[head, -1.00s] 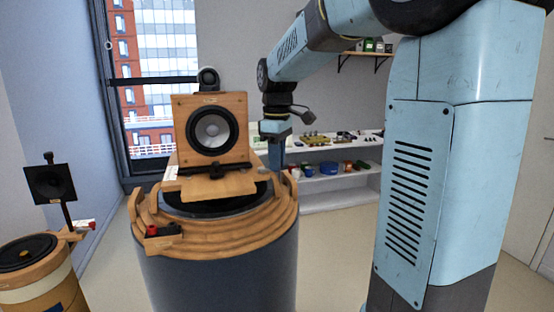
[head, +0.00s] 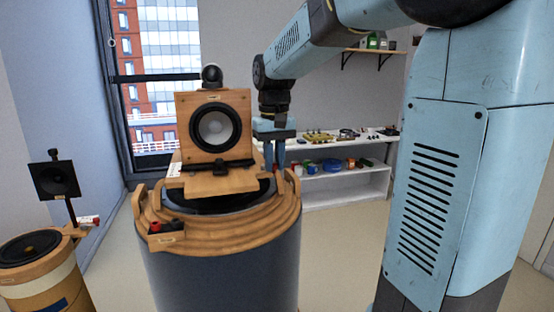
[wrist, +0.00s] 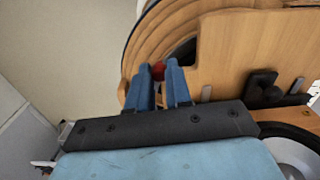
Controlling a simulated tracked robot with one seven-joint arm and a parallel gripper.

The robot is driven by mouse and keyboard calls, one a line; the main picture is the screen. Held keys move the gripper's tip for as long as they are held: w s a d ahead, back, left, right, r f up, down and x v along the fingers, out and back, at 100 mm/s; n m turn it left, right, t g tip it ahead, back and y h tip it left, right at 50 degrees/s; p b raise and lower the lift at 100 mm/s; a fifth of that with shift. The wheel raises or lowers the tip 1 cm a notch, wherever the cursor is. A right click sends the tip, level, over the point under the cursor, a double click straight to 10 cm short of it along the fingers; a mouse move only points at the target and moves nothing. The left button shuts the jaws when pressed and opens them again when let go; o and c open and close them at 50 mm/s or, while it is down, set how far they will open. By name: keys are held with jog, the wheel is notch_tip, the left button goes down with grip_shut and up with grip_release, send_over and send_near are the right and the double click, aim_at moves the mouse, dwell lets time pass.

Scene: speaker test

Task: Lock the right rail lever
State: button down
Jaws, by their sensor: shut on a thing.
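The wooden speaker (head: 214,127) stands upright on a wooden board (head: 222,184) on top of the round stepped wooden stand (head: 240,230). A black rail bar (head: 217,168) runs across the board in front of the speaker. My gripper (head: 275,172) points down at the right edge of the stand, right of the board. In the wrist view my gripper (wrist: 160,76) has its blue fingers on either side of a small red knob (wrist: 158,70), which seems to belong to the right rail lever. The gripper is shut on it. The rest of the lever is hidden.
A block with red and black terminals (head: 165,236) sits at the stand's front left. A second stand (head: 38,272) with a black horn (head: 53,180) is at the far left. A white shelf (head: 345,185) with small items is behind my gripper.

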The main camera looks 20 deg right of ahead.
jog(key=shift+s+a+m, duration=0.1)
jog(key=shift+a+m, duration=0.3)
jog(key=shift+m, duration=0.65)
jog(key=shift+a+m, duration=0.4)
jog(key=shift+m, duration=0.65)
jog(key=c, duration=1)
grip_release()
jog(key=shift+c, duration=0.2)
notch_tip(320, 180, up, 14)
jog(key=shift+f, duration=0.15)
